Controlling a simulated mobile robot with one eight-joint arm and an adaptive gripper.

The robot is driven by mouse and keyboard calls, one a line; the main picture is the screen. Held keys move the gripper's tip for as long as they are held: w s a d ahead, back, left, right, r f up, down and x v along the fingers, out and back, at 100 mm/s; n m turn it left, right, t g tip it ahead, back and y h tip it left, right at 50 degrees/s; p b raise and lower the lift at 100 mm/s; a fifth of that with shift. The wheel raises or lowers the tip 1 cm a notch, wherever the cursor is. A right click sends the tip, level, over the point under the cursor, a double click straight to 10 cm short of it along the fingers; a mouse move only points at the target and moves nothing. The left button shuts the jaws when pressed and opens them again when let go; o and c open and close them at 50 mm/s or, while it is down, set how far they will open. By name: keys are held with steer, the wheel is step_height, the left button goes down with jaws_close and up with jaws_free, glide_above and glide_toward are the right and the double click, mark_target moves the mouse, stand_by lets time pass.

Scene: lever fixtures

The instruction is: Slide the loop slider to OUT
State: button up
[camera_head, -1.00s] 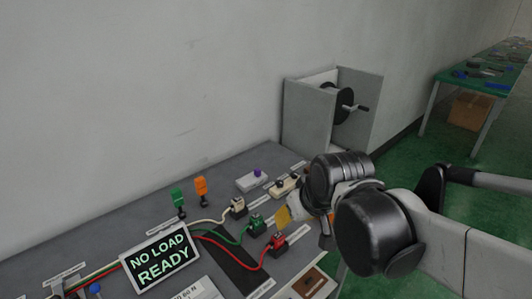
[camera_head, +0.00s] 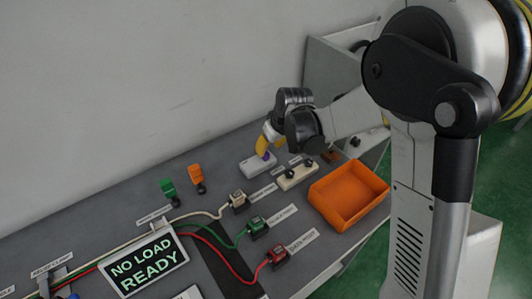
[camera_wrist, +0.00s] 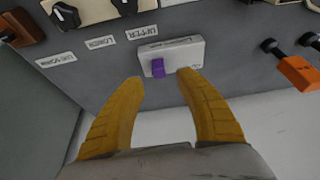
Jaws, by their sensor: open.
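The slider is a white box (camera_head: 256,166) with a purple knob (camera_head: 266,156), at the back of the grey bench; I take it to be the loop slider. In the wrist view, the box (camera_wrist: 182,54) has its purple knob (camera_wrist: 158,67) near its left end. Writing on the box is too small to read. My gripper (camera_head: 262,149) is above the box, its yellow fingers pointing down. In the wrist view, my open gripper (camera_wrist: 163,76) has a fingertip on each side of the knob in the picture; I cannot tell whether either touches.
A cream block (camera_head: 297,177) with black knobs stands beside the slider box. An orange tray (camera_head: 350,196) is at the right. Orange (camera_head: 196,177) and green (camera_head: 168,188) pieces stand to the left. Cabled connectors (camera_head: 258,227) and a NO LOAD READY display (camera_head: 145,262) are nearer.

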mark_target(266, 153)
steer(key=b+x, duration=0.1)
steer(key=x, duration=0.5)
steer(key=shift+w+f+b, duration=0.1)
steer(key=shift+f+b, duration=0.05)
steer(key=shift+b, duration=0.25)
jaws_close()
